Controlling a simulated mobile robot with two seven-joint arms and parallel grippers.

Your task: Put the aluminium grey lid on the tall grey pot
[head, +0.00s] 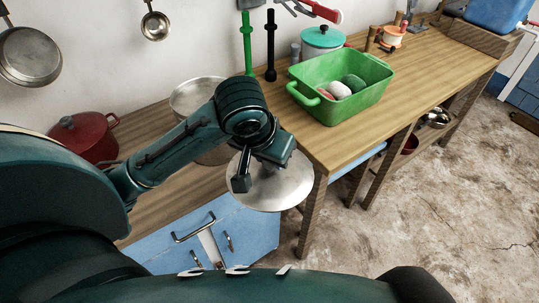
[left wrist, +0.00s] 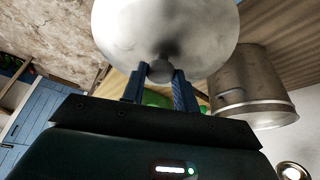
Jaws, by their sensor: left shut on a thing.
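The aluminium grey lid (head: 272,192) hangs below my left gripper (head: 262,177) in the head view, in front of the counter's edge. In the left wrist view the lid (left wrist: 165,22) fills the top middle, and my left gripper (left wrist: 160,78) is shut on its knob (left wrist: 160,70). The tall grey pot (head: 196,95) stands on the wooden counter behind my left arm, which hides part of it. Its side shows at the right of the left wrist view (left wrist: 255,90), apart from the lid. My right gripper is not in view.
A dark red lidded pot (head: 88,137) stands left of the grey pot. A green basin (head: 345,95) with several small items sits on the wooden table (head: 405,75) at right. A blue cabinet (head: 225,235) is below the counter. Pans (head: 28,55) hang on the wall.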

